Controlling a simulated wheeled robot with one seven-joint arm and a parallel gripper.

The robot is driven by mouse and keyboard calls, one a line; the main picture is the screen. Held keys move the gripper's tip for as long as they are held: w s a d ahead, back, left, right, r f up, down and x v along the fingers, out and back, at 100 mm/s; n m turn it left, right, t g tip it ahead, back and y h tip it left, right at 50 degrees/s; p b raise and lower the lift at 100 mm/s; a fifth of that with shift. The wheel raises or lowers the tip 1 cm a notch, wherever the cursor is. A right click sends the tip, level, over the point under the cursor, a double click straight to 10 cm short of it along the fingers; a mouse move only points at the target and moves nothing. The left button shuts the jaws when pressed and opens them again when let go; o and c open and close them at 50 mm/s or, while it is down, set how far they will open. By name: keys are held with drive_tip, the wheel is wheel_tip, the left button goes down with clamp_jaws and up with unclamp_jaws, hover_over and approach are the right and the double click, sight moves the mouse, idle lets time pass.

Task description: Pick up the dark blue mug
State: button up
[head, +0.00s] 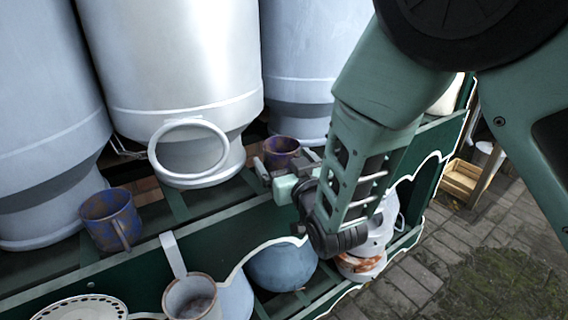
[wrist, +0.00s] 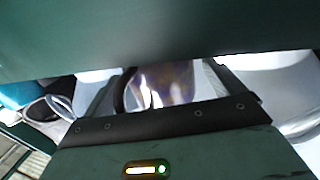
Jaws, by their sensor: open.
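A dark purple-blue mug (head: 281,150) stands on the upper shelf between the large cans, partly hidden by my gripper (head: 283,166). A second mug (head: 111,217), blue with brown patches, stands on the same shelf at the left, its handle toward the front. My gripper is open at the near side of the purple-blue mug. In the wrist view, a shiny purplish mug surface (wrist: 172,82) shows between the two fingers, its upper part hidden by a dark green band. Whether the fingers touch it cannot be told.
Large grey milk cans (head: 180,60) stand close behind the mugs. A round blue pot (head: 282,266) and a white-and-rust item (head: 362,262) are lower down. A wooden crate (head: 462,180) is on the paving at the right.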

drive_tip(key=c, duration=1.2)
drive_tip(key=shift+o, duration=0.2)
drive_tip(key=shift+r, duration=0.15)
drive_tip(key=shift+d+r, duration=0.15)
drive_tip(key=shift+r, duration=0.1)
wheel_tip(320, 180, up, 7)
drive_tip(key=p, duration=0.2)
drive_tip(key=s+d+b, duration=0.3)
drive_tip(key=d+b, duration=0.5)
drive_tip(key=d, duration=0.1)
drive_tip(key=s+d+b, duration=0.2)
drive_tip(key=d+b, duration=0.6)
drive_tip(key=d, duration=0.2)
drive_tip(key=shift+s+f+b, duration=0.3)
drive_tip(key=shift+s+f, duration=0.1)
